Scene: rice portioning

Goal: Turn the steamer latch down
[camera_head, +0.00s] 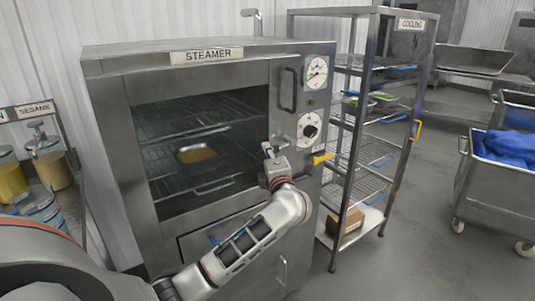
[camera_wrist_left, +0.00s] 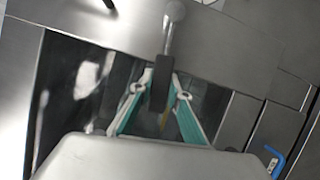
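The steamer (camera_head: 100,100) stands at the centre left, with a dark glass window in its front. In the left wrist view the steamer latch (camera_wrist_left: 158,92) is a dark grip on a thin metal rod with a round metal end. My left gripper (camera_wrist_left: 162,76) has one teal-padded finger on each side of the dark grip, with the tips close against it. In the head view my left gripper (camera_head: 271,152) is at the steamer front, right of the window, and it largely hides the latch there. My right gripper is out of view.
A vertical door handle (camera_head: 288,90) and two dials, the upper (camera_head: 316,72) and lower (camera_head: 309,126), are above my gripper. A yellow lever (camera_head: 321,158) is just to its right. The cooling rack (camera_head: 366,100) stands close on the right. A tray (camera_head: 197,154) of yellow food sits inside the steamer.

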